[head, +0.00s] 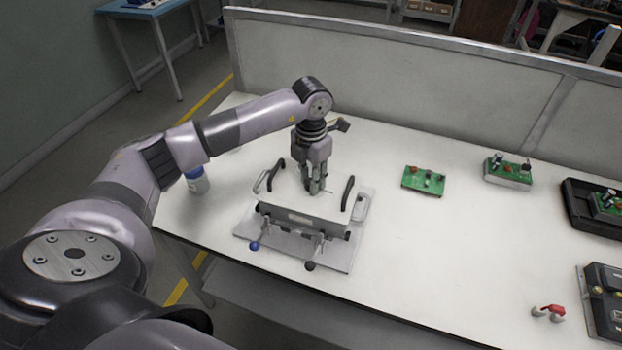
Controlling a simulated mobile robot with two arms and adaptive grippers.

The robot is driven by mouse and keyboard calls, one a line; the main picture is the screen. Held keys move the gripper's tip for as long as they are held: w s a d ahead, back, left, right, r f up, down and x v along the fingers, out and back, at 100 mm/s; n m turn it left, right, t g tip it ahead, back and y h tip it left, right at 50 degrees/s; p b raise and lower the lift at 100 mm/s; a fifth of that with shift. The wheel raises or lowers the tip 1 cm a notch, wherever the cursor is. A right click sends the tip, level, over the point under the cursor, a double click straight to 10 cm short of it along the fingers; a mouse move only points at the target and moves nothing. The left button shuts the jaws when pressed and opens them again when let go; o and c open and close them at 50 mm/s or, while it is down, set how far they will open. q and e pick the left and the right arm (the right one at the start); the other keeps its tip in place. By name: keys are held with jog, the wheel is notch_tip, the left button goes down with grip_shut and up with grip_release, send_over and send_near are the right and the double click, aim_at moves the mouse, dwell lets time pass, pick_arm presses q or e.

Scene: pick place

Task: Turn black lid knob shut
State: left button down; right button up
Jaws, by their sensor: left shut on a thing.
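A grey test fixture (291,218) with a flat lid stands on the white table. It has black handles on the lid and two levers in front, one with a blue ball (254,246) and one with a black ball (310,266). My left gripper (316,188) points straight down over the middle of the lid, its fingers closed at the lid's surface. It is shut on the lid knob, which the fingers hide almost fully. I cannot tell how far the knob is turned. My right gripper is out of view.
A green circuit board (424,180) lies right of the fixture, another board (507,171) farther back. A black tray (592,213), a dark box (606,300) and a small red-topped item (552,309) are at the right. A blue-and-white bottle (197,181) stands left, beside my arm.

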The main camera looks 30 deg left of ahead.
pick_arm(q)
jog(key=n, duration=0.4)
jog(key=shift+n, duration=0.4)
dwell(0.4)
jog(key=c, duration=1.3)
grip_release()
notch_tip(320, 180, up, 12)
jog(key=shift+s+f, duration=0.1)
